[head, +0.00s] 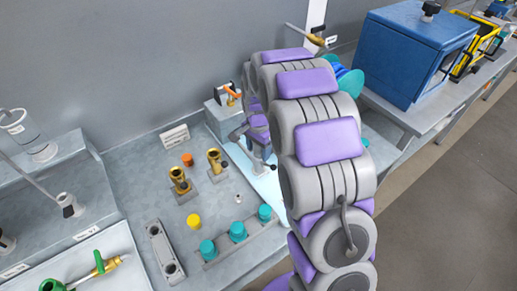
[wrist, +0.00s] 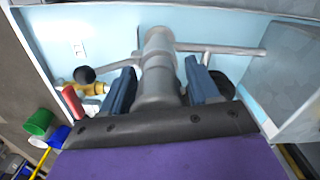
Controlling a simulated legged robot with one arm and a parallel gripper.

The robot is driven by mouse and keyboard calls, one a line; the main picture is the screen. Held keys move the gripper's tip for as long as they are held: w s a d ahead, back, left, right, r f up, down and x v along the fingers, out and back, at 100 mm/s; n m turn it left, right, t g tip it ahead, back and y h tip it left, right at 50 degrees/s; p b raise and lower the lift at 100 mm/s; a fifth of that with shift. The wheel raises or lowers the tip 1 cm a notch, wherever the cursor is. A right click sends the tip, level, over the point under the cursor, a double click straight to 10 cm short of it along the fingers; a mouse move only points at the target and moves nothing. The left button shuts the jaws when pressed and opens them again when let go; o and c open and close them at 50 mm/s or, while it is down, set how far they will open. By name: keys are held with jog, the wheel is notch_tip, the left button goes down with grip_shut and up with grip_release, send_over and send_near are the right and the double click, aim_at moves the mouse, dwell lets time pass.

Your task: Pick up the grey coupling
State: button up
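In the wrist view a grey, stepped cylindrical part (wrist: 157,58), which looks like the grey coupling, stands between the two dark blue fingers of my gripper (wrist: 160,82).
Brass fittings (head: 179,182), a yellow cap (head: 194,221) and teal-capped parts on a grey rack (head: 222,253) stand on the bench left of my arm. A blue box (head: 415,50) stands at the right. The grey wall is close behind.

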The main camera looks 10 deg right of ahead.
grip_shut()
dwell(0.3)
jog(key=shift+r, duration=0.55)
notch_tip(320, 180, up, 3)
jog(key=shift+f+p, duration=0.1)
jog(key=shift+p, duration=0.6)
jog(key=s+r+p, duration=0.1)
jog(key=s+p, duration=0.1)
jog(key=s, duration=1.4)
